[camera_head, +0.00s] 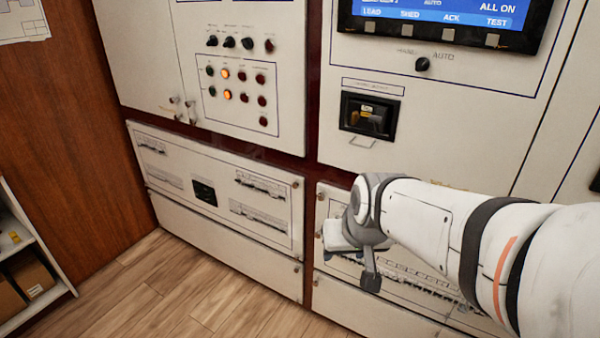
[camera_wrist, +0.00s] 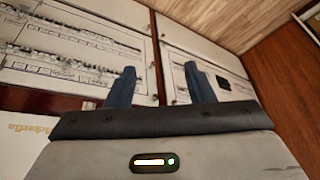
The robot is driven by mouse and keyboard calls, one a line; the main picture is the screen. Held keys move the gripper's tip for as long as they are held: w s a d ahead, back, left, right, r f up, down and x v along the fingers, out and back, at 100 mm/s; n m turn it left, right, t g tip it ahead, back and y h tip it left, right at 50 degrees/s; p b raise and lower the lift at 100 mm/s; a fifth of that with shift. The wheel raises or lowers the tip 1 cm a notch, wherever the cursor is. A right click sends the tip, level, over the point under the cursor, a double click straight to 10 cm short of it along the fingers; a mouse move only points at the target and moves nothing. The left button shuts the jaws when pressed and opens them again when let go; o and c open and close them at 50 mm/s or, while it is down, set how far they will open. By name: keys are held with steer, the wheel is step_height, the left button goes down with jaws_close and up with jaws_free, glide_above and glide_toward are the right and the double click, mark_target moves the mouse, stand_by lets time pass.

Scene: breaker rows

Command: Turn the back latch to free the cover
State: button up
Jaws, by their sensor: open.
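The lower right cover (camera_head: 335,192) with its breaker rows is partly hidden behind my arm in the head view. The lower left cover (camera_head: 215,172) has breaker rows and a dark square fitting. Small round latches sit at the cover edges, one on the left cover (camera_head: 296,184) and one on the right cover (camera_head: 321,196). I cannot tell which is the back latch. My gripper (camera_head: 352,262) is in front of the right cover. In the wrist view my gripper (camera_wrist: 160,70) is open and empty, its fingers apart over the seam between the two covers.
A dark red post (camera_head: 312,160) separates the cabinets. Above are a switch panel (camera_head: 240,75), a screen (camera_head: 440,18) and a recessed breaker (camera_head: 368,117) with a wire handle. A shelf with boxes (camera_head: 28,275) stands at left. The wooden floor (camera_head: 170,290) is clear.

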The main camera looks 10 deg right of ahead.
steer(key=w+a+f+m+t+h+b, duration=0.1)
steer(key=w+a+f+t+b, duration=0.3)
steer(key=w, duration=0.7)
steer(key=w+d+f+m+t+h+b, duration=0.1)
steer(key=w+f+t+b, duration=0.3)
steer(key=w, duration=0.7)
steer(key=w+a+f+m+t+b, duration=0.2)
steer(key=w+b, duration=0.4)
steer(key=w, duration=0.4)
steer(key=m+t+h+b, duration=0.3)
steer(key=h+b, duration=0.3)
steer(key=h, duration=0.1)
glide_toward(320, 198)
steer(key=w+a+r, duration=0.2)
steer(key=w+r, duration=0.2)
step_height(320, 198, down, 6)
steer(key=m+g+h+b, duration=0.1)
steer(key=m+h+b, duration=0.25)
steer(key=h, duration=0.35)
steer(key=shift+m, duration=0.35)
steer(key=x, duration=0.5)
steer(key=d+b+x, duration=0.1)
steer(key=x, duration=0.1)
steer(key=shift+s+d+r, duration=0.1)
steer(key=shift+s+d, duration=0.05)
steer(key=shift+s, duration=0.05)
steer(key=shift+c, duration=0.6)
steer(key=c, duration=0.9)
steer(key=shift+o, duration=0.2)
